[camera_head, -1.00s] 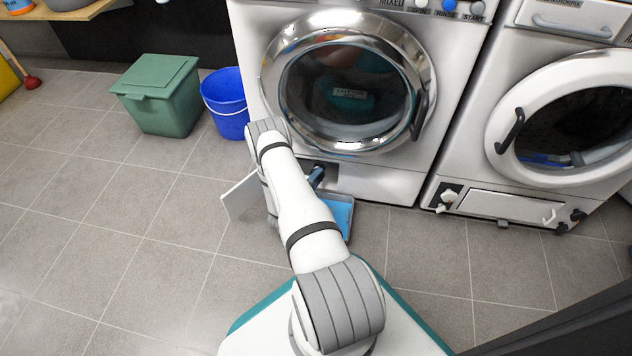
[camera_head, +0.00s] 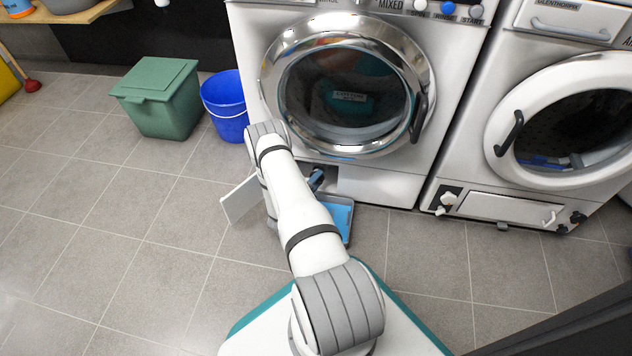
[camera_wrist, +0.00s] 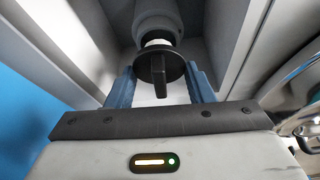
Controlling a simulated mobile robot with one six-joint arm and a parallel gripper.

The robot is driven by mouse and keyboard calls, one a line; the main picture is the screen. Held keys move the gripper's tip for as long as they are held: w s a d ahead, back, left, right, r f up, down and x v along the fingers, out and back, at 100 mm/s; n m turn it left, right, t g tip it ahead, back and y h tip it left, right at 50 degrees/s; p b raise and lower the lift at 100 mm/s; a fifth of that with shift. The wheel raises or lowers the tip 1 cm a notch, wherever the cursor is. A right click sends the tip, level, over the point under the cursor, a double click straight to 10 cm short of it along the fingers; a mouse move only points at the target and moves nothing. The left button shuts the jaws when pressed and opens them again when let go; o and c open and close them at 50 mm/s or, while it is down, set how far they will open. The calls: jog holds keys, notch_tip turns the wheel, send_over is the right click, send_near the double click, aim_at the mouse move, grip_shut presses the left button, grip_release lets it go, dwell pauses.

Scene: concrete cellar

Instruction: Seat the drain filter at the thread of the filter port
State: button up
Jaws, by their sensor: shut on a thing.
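The drain filter (camera_wrist: 158,72) has a black round cap with a raised grip bar, and a short white part shows behind it. My gripper (camera_wrist: 159,84) is shut on it, with one blue finger on each side of the cap. The filter port (camera_wrist: 156,20) is a grey cylinder straight behind the filter inside the recess. The filter's white end is at the port's mouth; I cannot tell whether the threads have engaged. In the head view, my gripper (camera_head: 317,179) reaches into the low opening of the left washing machine (camera_head: 385,183), and my arm hides the filter and port.
An open white flap (camera_head: 242,199) stands left of my gripper. A blue tray (camera_head: 339,216) lies on the floor below the opening. A blue bucket (camera_head: 227,108) and a green bin (camera_head: 158,98) stand left. A second machine (camera_head: 500,207) stands right.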

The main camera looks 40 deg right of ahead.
jog(key=shift+w+d, duration=0.8)
jog(key=shift+d, duration=0.15)
dwell(0.5)
jog(key=o, duration=1.2)
jog(key=shift+c, duration=0.2)
jog(key=p+v, duration=0.3)
jog(key=v, duration=0.5)
